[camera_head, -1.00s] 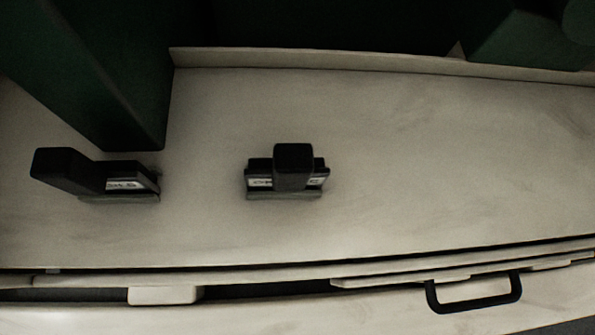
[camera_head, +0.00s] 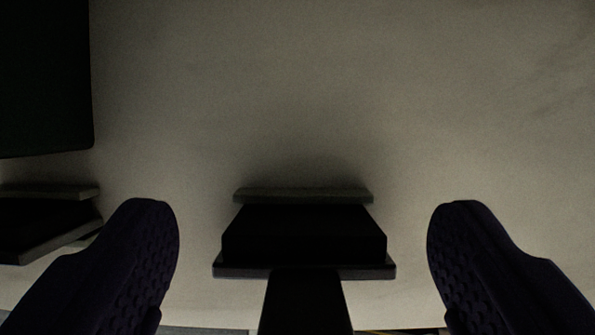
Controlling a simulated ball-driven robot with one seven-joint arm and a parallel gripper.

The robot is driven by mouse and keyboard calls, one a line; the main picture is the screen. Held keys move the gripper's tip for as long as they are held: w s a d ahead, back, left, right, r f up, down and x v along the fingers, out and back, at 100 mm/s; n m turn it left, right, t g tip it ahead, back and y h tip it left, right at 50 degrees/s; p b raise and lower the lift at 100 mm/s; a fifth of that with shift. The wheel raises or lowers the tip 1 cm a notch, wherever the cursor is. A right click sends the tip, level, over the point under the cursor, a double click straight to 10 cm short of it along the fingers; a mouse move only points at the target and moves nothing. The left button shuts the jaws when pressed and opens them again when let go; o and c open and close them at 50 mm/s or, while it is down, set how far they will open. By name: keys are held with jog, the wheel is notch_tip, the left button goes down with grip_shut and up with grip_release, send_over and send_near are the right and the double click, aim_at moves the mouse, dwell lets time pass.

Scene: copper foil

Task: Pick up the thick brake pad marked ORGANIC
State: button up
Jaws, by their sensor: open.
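A dark brake pad (camera_head: 303,233) stands on the pale surface, centred low in the view, with a dark post-like part coming toward me at the bottom. No marking on it can be read from here. My gripper (camera_head: 303,225) is open, with one dark textured finger to the left of the pad and one to the right. There is a gap between each finger and the pad, and neither touches it. A second dark pad (camera_head: 45,225) lies at the left edge, partly cut off and partly behind the left finger.
A dark green block-like object (camera_head: 45,80) fills the upper left corner. The pale surface (camera_head: 400,90) behind and right of the middle pad is clear. A thin edge shows at the bottom of the view.

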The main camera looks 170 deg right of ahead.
jog(key=shift+w+f, duration=0.25)
jog(key=shift+f, duration=0.2)
jog(key=shift+c, duration=0.4)
jog(key=c, duration=1.1)
jog(key=shift+r, duration=0.1)
jog(key=shift+r, duration=0.1)
